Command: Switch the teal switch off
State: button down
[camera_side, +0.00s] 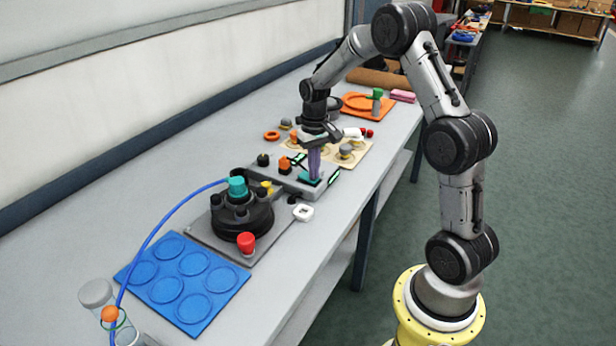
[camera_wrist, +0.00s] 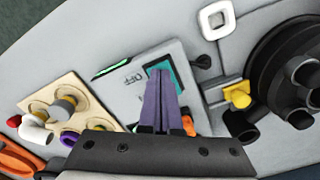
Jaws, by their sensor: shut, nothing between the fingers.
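The teal switch (camera_side: 306,181) sits on a light grey panel (camera_side: 308,192) in the middle of the bench. In the wrist view the teal switch (camera_wrist: 181,80) shows around the fingertips, which hide part of it. My gripper (camera_side: 315,174) has purple fingers pointing down, closed together with nothing between them. In the wrist view the fingertips (camera_wrist: 162,74) are over the switch; I cannot tell whether they touch it. Dark lettering (camera_wrist: 122,78), seemingly "OFF", is beside the switch. Which way the switch is tilted is hidden.
A black round unit (camera_side: 242,217) with a teal top (camera_side: 237,187) and red knob (camera_side: 246,242) stands nearer the camera. A blue mat (camera_side: 183,281) lies in front. A beige board with knobs (camera_side: 350,158) is behind the panel. An orange knob (camera_side: 284,163) is close to the fingers.

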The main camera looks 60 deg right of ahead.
notch_tip(320, 180, up, 7)
dwell(0.9)
jog(key=s+a+r+n+t, duration=0.3)
jog(key=s+a+r, duration=0.2)
jog(key=a+r, duration=0.75)
jog(key=s+a+r+n+t, duration=0.2)
jog(key=s+a, duration=0.3)
jog(key=s, duration=0.4)
jog(key=s+a+f+n, duration=0.1)
jog(key=s+a+f, duration=0.1)
jog(key=s+f, duration=0.3)
jog(key=s, duration=0.3)
jog(key=shift+f+t, duration=0.15)
jog(key=shift+t, duration=0.15)
